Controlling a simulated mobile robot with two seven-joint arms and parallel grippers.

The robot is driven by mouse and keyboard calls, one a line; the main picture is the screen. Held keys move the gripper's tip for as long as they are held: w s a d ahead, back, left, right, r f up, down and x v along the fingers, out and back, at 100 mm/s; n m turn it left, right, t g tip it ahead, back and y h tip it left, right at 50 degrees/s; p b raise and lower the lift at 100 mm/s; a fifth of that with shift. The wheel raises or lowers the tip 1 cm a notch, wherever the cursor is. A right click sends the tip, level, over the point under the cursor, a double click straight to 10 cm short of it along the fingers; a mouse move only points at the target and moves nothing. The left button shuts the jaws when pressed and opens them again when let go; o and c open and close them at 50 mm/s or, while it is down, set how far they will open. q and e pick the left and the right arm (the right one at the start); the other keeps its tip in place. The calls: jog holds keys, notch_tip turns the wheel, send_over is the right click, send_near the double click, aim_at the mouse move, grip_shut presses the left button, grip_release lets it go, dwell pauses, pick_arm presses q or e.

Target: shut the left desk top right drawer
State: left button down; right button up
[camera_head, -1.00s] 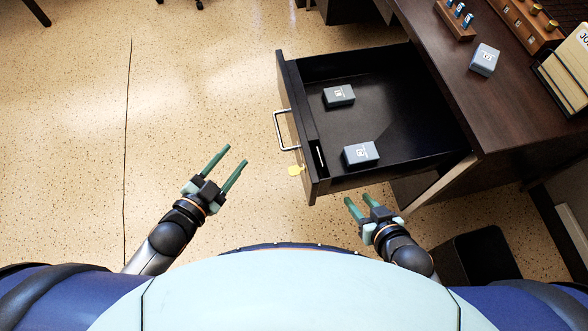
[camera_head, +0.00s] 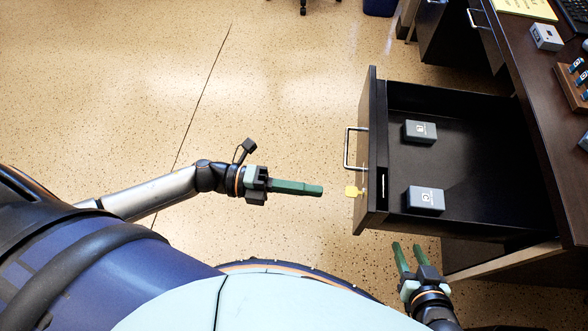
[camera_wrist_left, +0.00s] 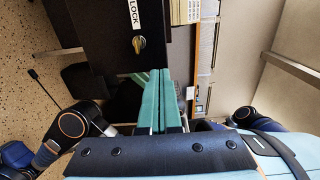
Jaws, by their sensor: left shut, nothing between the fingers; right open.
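The desk's top right drawer (camera_head: 460,160) is pulled well out in the head view. Its dark front panel (camera_head: 368,150) has a silver bar handle (camera_head: 347,148) and a yellow key (camera_head: 354,191) near the lower corner. Two small grey boxes lie inside, one farther (camera_head: 420,131) and one nearer (camera_head: 426,199). My left gripper (camera_head: 318,190) is shut and empty, pointing at the drawer front, with a gap between them. In the left wrist view its green fingers (camera_wrist_left: 160,92) lie together. My right gripper (camera_head: 402,248) is open and empty, just below the drawer's near side.
The desk top (camera_head: 540,90) carries a grey box (camera_head: 547,37), a wooden rack (camera_head: 574,84) and a yellow paper (camera_head: 528,9). Another drawer unit (camera_head: 455,40) stands behind. The speckled floor left of the drawer is clear.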

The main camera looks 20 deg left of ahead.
aim_at(366, 197)
pick_arm(q)
jog(key=x, duration=0.6)
jog(key=shift+w+d, duration=0.1)
jog(key=shift+d, duration=0.2)
jog(key=shift+w+d, duration=0.15)
jog(key=shift+d, duration=0.25)
jog(key=shift+w+d, duration=0.1)
jog(key=shift+d, duration=0.3)
pick_arm(e)
jog(key=shift+w+a+r+t, duration=0.15)
jog(key=shift+w+r+t, duration=0.25)
jog(key=shift+w+r, duration=0.2)
pick_arm(q)
jog(key=shift+d, duration=0.1)
pick_arm(e)
jog(key=shift+s+f, duration=0.1)
